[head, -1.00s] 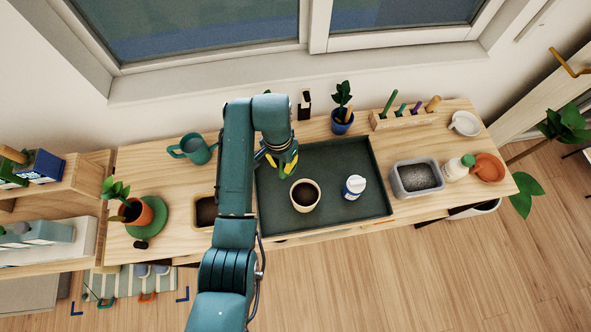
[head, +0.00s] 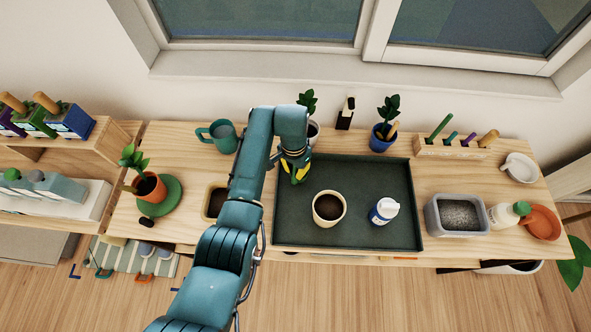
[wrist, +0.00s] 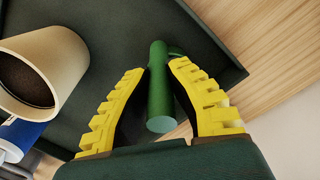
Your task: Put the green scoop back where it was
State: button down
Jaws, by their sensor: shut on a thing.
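The green scoop (wrist: 160,95) shows in the wrist view as a smooth green handle between my yellow finger pads. Its far end is mostly hidden. My gripper (wrist: 159,70) is shut on this handle. In the head view my gripper (head: 298,172) is over the back left corner of the dark green tray (head: 385,175), and a bit of green shows at its fingers. I cannot tell whether the scoop touches the tray. A wooden rack (head: 450,151) at the back right holds several upright tools, one with a green handle.
On the tray stand a cream pot of soil (head: 342,220) and a white and blue bottle (head: 384,211). A soil bin (head: 215,202) is partly behind my arm. A gravel tub (head: 436,221) stands right of the tray. Potted plants (head: 380,138) and a teal mug (head: 224,136) line the back.

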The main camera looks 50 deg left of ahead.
jog(key=shift+w, duration=0.1)
jog(key=c, duration=1.2)
grip_release()
jog(key=shift+f, duration=0.1)
jog(key=r, duration=0.4)
jog(key=r+p, duration=0.1)
jog(key=r, duration=0.3)
jog(key=r+p, duration=0.1)
jog(key=r, duration=0.3)
jog(key=shift+a+r, duration=0.2)
jog(key=shift+a, duration=0.1)
